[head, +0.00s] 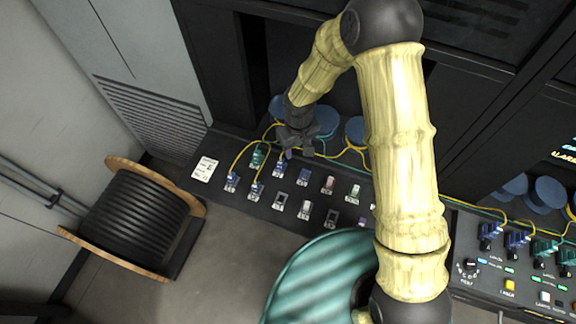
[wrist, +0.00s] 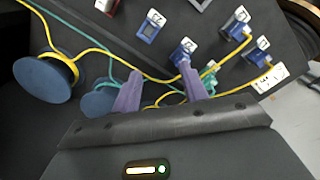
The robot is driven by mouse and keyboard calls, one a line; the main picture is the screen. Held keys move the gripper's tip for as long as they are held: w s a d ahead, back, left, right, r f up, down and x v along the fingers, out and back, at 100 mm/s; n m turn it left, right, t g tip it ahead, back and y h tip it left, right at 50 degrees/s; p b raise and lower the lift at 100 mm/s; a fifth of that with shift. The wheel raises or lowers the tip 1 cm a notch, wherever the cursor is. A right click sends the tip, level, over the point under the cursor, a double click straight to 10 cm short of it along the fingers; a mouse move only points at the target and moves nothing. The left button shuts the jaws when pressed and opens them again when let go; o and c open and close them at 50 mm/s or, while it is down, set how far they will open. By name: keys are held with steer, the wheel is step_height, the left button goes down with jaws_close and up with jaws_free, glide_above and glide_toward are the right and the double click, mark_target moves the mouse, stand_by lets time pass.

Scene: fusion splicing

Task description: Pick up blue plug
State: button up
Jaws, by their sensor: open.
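Several blue plugs sit in a dark panel (head: 225,150). One blue plug (head: 281,166) is close to my gripper (head: 296,148) in the head view. In the wrist view, a blue plug (wrist: 183,53) sits just beyond the right fingertip of my gripper (wrist: 160,70). Two more blue plugs, one at the upper right (wrist: 235,24) and one at the far right (wrist: 257,51), have yellow cables. My gripper is open, with its two purple fingers apart and nothing held between them. I cannot tell which blue plug the task names.
Yellow cables (wrist: 95,50) and a teal cable cross near the fingers. A teal plug (head: 258,157) sits left of the gripper. Blue spools (wrist: 43,80) stand behind the panel. A large cable reel (head: 140,215) and a teal coil (head: 318,275) are on the floor side.

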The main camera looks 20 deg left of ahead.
mark_target(281, 161)
steer(key=shift+w+a+r+m, duration=0.2)
steer(key=shift+a+m, duration=0.75)
steer(key=shift+m, duration=0.7)
steer(key=shift+w+a+r+m, duration=0.15)
steer(key=shift+a+m, duration=0.75)
steer(key=shift+m, duration=0.8)
steer(key=shift+w+a+r+m, duration=0.1)
steer(key=shift+w+a+m, duration=0.1)
steer(key=shift+a+m, duration=1.1)
steer(key=shift+d+m, duration=0.35)
step_height(281, 161, down, 7)
steer(key=shift+r, duration=0.1)
steer(key=shift+s+d+f, duration=0.1)
steer(key=shift+s+f, duration=0.15)
steer(key=shift+f, duration=1.05)
steer(key=shift+s+d+f, duration=0.1)
steer(key=shift+s+f, duration=0.1)
steer(key=shift+f, duration=1.1)
